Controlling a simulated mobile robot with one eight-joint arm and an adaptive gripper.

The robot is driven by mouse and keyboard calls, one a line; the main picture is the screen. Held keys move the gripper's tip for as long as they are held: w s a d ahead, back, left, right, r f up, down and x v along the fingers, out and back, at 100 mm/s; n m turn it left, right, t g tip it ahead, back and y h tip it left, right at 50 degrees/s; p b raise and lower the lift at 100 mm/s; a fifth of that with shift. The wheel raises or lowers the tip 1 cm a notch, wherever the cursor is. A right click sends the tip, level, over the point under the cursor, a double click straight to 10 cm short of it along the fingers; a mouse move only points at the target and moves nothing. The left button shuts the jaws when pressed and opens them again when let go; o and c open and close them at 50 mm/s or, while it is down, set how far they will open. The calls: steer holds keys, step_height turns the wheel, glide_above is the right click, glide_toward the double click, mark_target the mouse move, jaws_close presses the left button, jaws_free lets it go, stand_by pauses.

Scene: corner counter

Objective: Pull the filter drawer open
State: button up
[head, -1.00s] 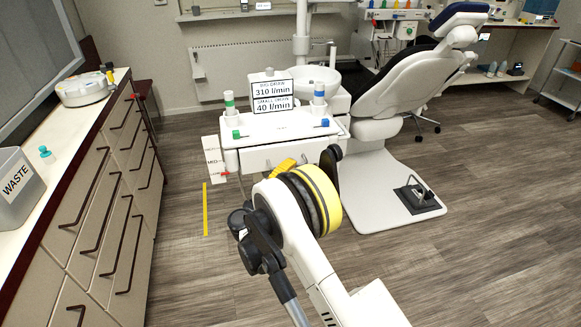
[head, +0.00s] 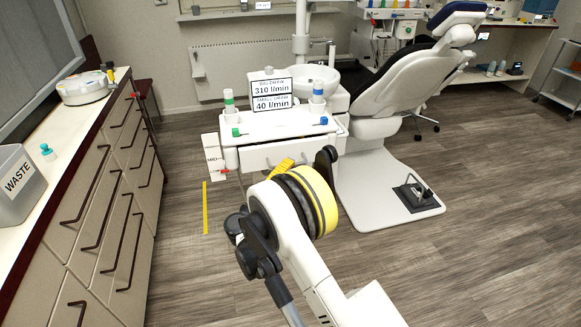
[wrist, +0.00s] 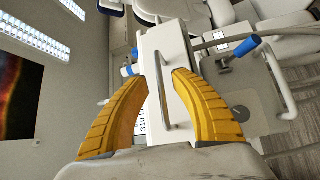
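The drawer front (head: 262,156) is a white panel under the tray of the dental unit, and it looks closed in the head view. In the wrist view the white drawer face (wrist: 152,48) carries a thin pale bar handle (wrist: 164,92). My gripper (wrist: 167,66) has its two yellow ribbed fingers spread, one on each side of the handle. I cannot tell whether either finger touches it. In the head view my gripper (head: 283,168) is just in front of the drawer, and my wrist hides part of it.
The dental unit (head: 250,128) bears a sign, bottles and small blue and green knobs. A dental chair (head: 400,85) stands to the right. A cabinet counter (head: 75,135) with a waste bin (head: 18,185) runs along the left. The floor (head: 480,240) at the right is clear.

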steer(key=v, duration=1)
steer(key=shift+s, duration=0.3)
steer(key=shift+a, duration=0.15)
